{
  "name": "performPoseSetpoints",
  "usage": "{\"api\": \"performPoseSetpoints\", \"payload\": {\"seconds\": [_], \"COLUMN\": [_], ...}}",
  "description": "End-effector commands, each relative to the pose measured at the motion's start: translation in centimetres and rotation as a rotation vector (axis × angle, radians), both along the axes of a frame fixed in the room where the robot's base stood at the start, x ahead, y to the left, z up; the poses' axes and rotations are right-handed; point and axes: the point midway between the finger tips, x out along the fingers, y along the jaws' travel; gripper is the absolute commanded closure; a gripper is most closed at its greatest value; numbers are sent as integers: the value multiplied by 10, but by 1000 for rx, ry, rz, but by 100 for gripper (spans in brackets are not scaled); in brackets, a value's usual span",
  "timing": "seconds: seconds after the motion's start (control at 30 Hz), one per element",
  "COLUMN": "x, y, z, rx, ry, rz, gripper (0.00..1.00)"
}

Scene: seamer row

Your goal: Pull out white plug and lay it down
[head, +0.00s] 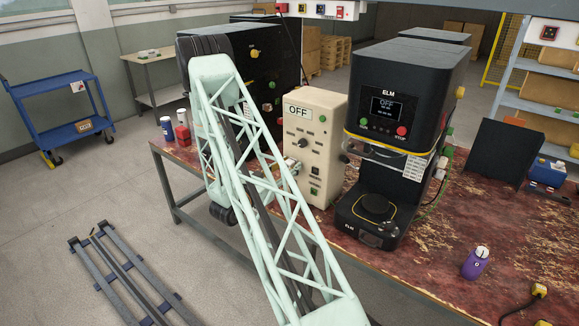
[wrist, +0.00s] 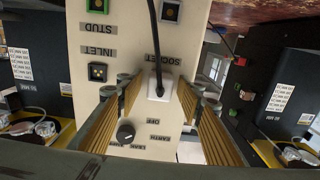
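The white plug (wrist: 159,86) sits at the face of a beige control box (wrist: 110,60), by the label SOCKET, which reads upside down in the wrist view. A black cord (wrist: 154,40) runs from it toward the top of that picture. My gripper (wrist: 158,92) is open, with its ribbed fingers on either side of the plug and visible gaps between. The beige box also shows in the head view (head: 322,135), marked OFF. There my lattice arm crosses in front of its left side, and I cannot make out the plug or gripper clearly.
A black ELM machine (head: 405,110) stands right of the box on the worn red bench (head: 440,245). A purple bottle (head: 475,263) stands at the front right.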

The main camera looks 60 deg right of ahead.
Motion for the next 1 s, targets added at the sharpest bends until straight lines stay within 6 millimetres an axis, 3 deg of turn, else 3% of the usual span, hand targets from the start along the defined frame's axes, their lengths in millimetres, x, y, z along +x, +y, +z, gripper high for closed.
{"api": "performPoseSetpoints", "payload": {"seconds": [0.77, 1.0], "x": [0, 0], "y": [0, 0], "z": [0, 0], "rx": [0, 0], "ry": [0, 0], "rz": [0, 0], "gripper": [66, 86]}}
